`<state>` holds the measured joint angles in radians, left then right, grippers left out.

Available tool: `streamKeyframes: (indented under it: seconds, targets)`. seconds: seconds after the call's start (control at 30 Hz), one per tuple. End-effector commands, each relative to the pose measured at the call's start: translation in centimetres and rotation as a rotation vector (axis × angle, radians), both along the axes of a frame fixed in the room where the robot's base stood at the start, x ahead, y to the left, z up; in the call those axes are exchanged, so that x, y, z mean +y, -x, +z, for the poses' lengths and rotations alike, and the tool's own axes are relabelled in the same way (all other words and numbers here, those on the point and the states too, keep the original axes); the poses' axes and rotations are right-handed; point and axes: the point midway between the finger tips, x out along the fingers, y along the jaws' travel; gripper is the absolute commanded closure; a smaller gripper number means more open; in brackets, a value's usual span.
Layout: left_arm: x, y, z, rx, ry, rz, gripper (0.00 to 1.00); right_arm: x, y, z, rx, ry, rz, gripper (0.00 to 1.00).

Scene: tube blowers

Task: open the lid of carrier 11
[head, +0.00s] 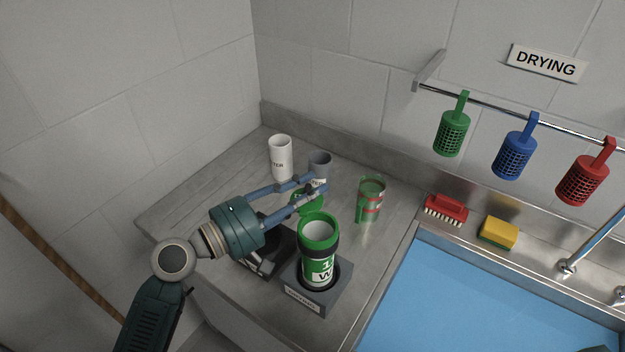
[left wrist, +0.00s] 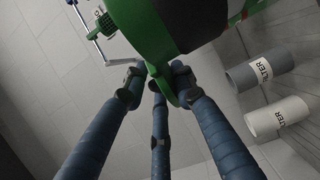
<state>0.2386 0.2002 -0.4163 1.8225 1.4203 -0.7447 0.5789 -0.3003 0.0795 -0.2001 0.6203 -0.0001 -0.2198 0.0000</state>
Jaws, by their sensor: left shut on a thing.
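A carrier (head: 318,265) with a green rim, dark band and white label stands upright in a grey block. The label shows a "1" and part of a "W"; the rest is cut off. Its mouth is uncovered and shows a pale inside. Its green lid (head: 306,202) is swung up and back behind the rim, partly hidden by my fingers. My left gripper (head: 318,184) reaches over from the left. In the left wrist view its fingers are shut on a green tab of the lid (left wrist: 185,88).
A white filter cup (head: 280,158) and a grey one (head: 320,162) stand behind. A translucent green canister with red bands (head: 370,203) stands to the right. A dark stand (head: 262,254) is left of the carrier. A red brush (head: 445,210), yellow sponge (head: 498,233) and blue sink (head: 470,290) lie further right.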

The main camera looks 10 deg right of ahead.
Motion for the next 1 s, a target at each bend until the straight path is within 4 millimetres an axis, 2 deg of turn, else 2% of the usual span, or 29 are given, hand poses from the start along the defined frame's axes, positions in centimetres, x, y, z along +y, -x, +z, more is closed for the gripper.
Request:
streamKeyframes:
  seconds: [0.03,0.3,0.83,0.87,0.9,1.0]
  targets:
    - [0.0,0.1,0.4,0.004,0.001,0.025,1.0,0.0,0.0,1.0,0.0,0.0,0.0,0.66]
    - [0.6,-0.1,0.1,0.002,0.0,0.132,1.0,0.0,0.0,2.5,0.0,0.0,0.0,0.66]
    - [0.7,-0.2,0.0,0.0,0.0,0.159,1.0,0.0,0.0,2.7,0.001,0.0,0.0,0.66]
    - [0.7,-0.2,0.0,0.0,0.0,0.159,0.72,0.0,0.0,2.7,0.001,0.0,0.0,0.66]
    - [0.7,-0.2,0.0,0.0,0.0,0.159,0.66,0.0,0.0,2.7,0.001,0.0,0.0,0.66]
    - [0.7,-0.2,0.0,0.0,0.0,0.159,0.66,0.0,0.0,2.7,0.001,0.0,0.0,0.66]
